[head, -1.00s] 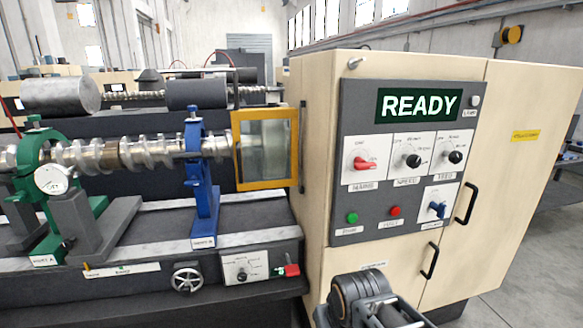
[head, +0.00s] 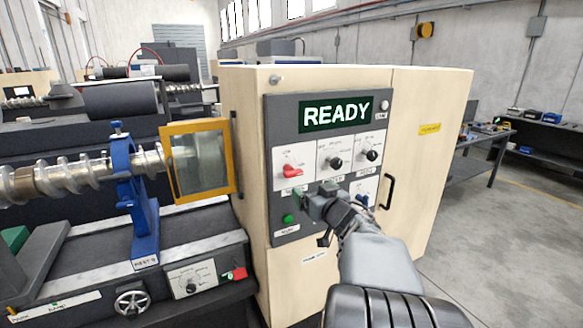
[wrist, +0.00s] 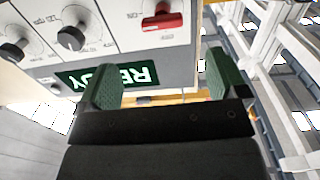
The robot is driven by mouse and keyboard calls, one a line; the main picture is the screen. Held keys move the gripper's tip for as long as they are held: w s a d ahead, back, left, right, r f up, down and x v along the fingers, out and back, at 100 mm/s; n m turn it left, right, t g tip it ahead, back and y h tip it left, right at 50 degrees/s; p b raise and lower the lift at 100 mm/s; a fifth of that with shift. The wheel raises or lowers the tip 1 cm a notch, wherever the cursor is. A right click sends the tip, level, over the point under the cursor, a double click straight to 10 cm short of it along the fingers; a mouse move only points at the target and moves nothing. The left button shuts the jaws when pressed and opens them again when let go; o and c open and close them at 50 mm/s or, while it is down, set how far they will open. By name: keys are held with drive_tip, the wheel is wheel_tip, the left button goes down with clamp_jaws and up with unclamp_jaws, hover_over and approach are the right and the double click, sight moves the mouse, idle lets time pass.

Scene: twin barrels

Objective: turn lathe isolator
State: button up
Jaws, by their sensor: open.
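A red rotary switch (head: 291,172) sits at the left of the upper knob row on the grey control panel (head: 278,232); its small label is not clearly legible. It also shows at the top of the wrist view (wrist: 162,20), upside down. My gripper (head: 312,197) is in front of the panel, below and right of the red switch in the head view, hiding part of the labels. In the wrist view my gripper (wrist: 165,84) is open, with green-padded fingers apart and nothing between them. The red switch lies beyond the fingers, not touched.
Two black knobs (head: 334,163) (head: 372,156) are right of the red switch. A READY display (head: 336,113) is above. The yellow-framed guard (head: 228,160) stands left of the cabinet.

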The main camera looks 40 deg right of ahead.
sight(295, 175)
drive_tip(key=w, duration=0.4)
drive_tip(key=w+d+p, duration=0.1)
drive_tip(key=w, duration=0.4)
drive_tip(key=w+d+p, duration=0.1)
drive_tip(key=w, duration=0.3)
drive_tip(key=shift+w+r, duration=0.15)
drive_tip(key=shift+w, duration=0.05)
drive_tip(key=shift+c, duration=0.4)
drive_tip(key=c, duration=0.9)
drive_tip(key=shift+o, duration=0.2)
